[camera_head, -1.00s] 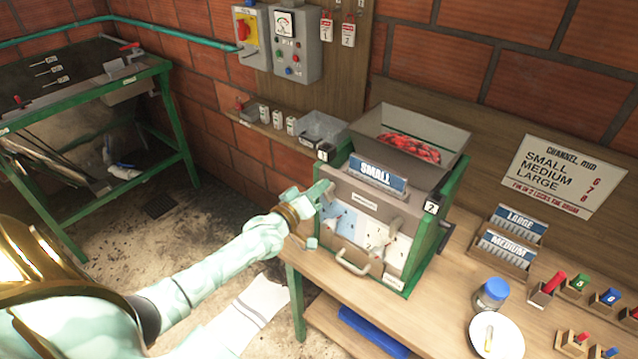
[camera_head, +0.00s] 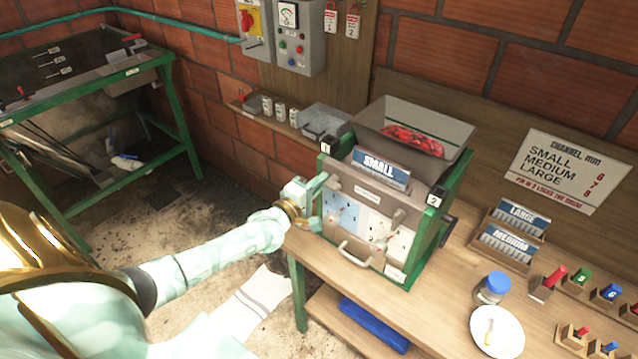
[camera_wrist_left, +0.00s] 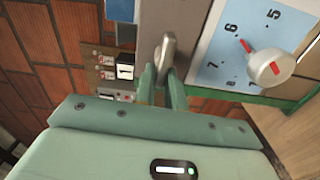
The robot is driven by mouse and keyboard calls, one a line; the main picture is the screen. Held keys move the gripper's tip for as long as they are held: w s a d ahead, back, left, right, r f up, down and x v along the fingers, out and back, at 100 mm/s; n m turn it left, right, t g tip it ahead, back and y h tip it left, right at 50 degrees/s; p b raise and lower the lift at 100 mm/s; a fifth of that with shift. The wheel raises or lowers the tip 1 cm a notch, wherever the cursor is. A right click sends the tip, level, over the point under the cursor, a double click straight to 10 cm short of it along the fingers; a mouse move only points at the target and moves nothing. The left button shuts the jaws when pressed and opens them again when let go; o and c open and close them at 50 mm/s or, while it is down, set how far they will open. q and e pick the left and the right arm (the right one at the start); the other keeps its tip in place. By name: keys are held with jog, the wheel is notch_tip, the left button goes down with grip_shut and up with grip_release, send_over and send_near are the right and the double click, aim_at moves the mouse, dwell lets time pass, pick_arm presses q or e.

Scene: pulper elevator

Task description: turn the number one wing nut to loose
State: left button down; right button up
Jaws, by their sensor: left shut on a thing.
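The green-framed pulper (camera_head: 384,279) stands on the wooden bench, with a black tag marked 1 (camera_head: 325,147) at its upper left corner and a tag marked 2 (camera_head: 434,200) at its right. My left gripper (camera_head: 322,203) is at the pulper's left front edge, below tag 1. In the left wrist view my left gripper (camera_wrist_left: 163,88) is shut on a grey metal wing nut (camera_wrist_left: 166,50), whose upright wing shows between the fingertips. In the head view the fingers mostly hide this nut. My right gripper is not in view.
A dial plate with a red-marked knob (camera_wrist_left: 268,68) sits close beside the fingers. A front handle (camera_head: 354,256) sticks out below. The SMALL block (camera_head: 380,167) and a hopper with red cherries (camera_head: 412,140) are on top. A plate (camera_head: 497,333) and jar (camera_head: 492,288) stand at right.

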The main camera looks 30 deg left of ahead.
pick_arm(q)
jog(key=shift+s+d+f, duration=0.15)
jog(key=shift+d+f, duration=0.1)
jog(key=shift+f, duration=0.15)
jog(key=c, duration=1.4)
grip_release()
jog(key=shift+r, duration=0.2)
jog(key=s+a, duration=0.1)
jog(key=s, duration=1.5)
jog(key=shift+a, duration=0.1)
